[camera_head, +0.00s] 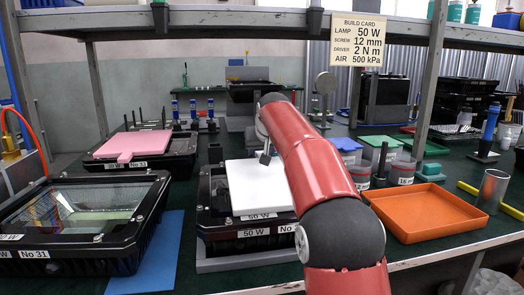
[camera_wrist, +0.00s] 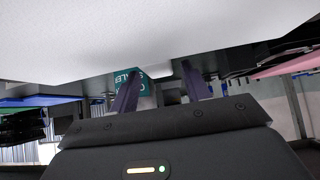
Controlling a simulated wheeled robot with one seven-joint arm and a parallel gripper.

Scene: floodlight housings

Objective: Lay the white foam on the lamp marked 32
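The white foam (camera_head: 258,186) is a flat pale sheet over the middle lamp (camera_head: 208,226). Whether it rests on that lamp or hangs just above it is unclear. This black lamp's front reads "50 W" and "No"; my arm hides the number. My gripper (camera_head: 265,158) is at the foam's far edge in the head view, small and partly hidden. In the wrist view, the foam (camera_wrist: 130,35) fills the top, and the two dark fingers of my gripper (camera_wrist: 160,80) stand apart with tips against or behind its edge. Their grip on it cannot be made out.
Lamp No 31 (camera_head: 55,249), glass topped, stands at front left beside a blue mat (camera_head: 160,255). A pink foam (camera_head: 133,144) lies on another lamp behind it. An orange tray (camera_head: 428,212) and metal cylinder (camera_head: 493,190) stand right. A shelf with a build card (camera_head: 358,41) crosses above.

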